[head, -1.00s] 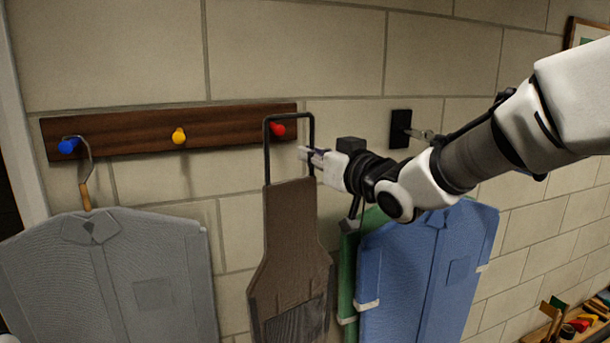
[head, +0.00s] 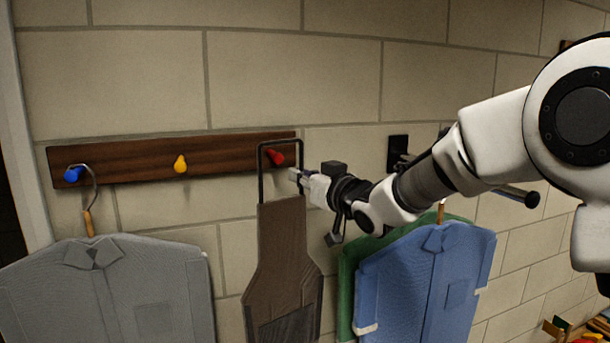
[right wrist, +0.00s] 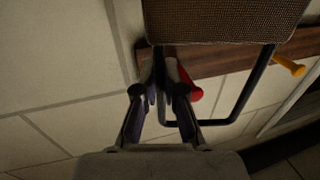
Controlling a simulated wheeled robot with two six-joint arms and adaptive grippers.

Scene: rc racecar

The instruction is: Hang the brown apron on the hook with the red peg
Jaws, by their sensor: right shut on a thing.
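The brown apron (head: 283,240) hangs upright from its stiff black neck loop (head: 260,172). My right gripper (head: 294,175) is shut on the right side of this loop. The red peg (head: 276,158) is on the right end of the wooden rack and shows inside the loop's outline, a little below its top bar. I cannot tell whether the loop is around the peg or still in front of it. The right wrist view shows the apron (right wrist: 220,22) and the red peg (right wrist: 190,88) close beside my fingertips (right wrist: 160,85). My left gripper is not in view.
The rack (head: 130,157) also has a yellow peg (head: 180,164) and a blue peg (head: 74,174), where a grey garment (head: 110,285) hangs. A blue garment (head: 425,280) and a green one (head: 350,270) hang to the right, below my right arm.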

